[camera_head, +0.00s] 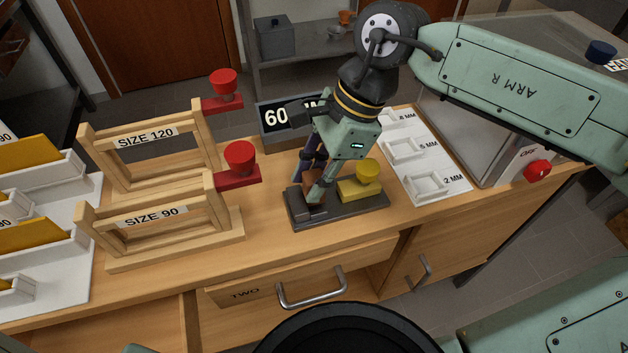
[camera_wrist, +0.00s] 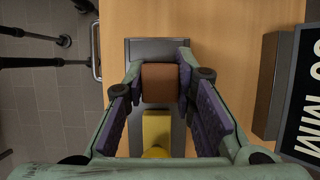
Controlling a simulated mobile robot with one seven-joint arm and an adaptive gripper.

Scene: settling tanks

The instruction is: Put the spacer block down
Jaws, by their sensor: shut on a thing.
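A brown block (camera_wrist: 160,84), which I take to be the spacer block, sits between the fingertips of my gripper (camera_wrist: 161,76) in the wrist view. My gripper is shut on it by its two sides. In the head view my gripper (camera_head: 315,190) points down over the left part of a dark base plate (camera_head: 345,211), and the fingers partly hide the brown block (camera_head: 312,184). I cannot tell whether the block touches the plate. A yellow block with a round yellow knob (camera_head: 369,171) is on the plate just right of the fingers.
Two wooden frames marked SIZE 120 (camera_head: 147,139) and SIZE 90 (camera_head: 152,215), with red knobs, stand at left. A white tray (camera_head: 422,165) with recesses marked in MM lies right. A dark display (camera_head: 283,121) stands behind. Bare bench lies in front of the plate.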

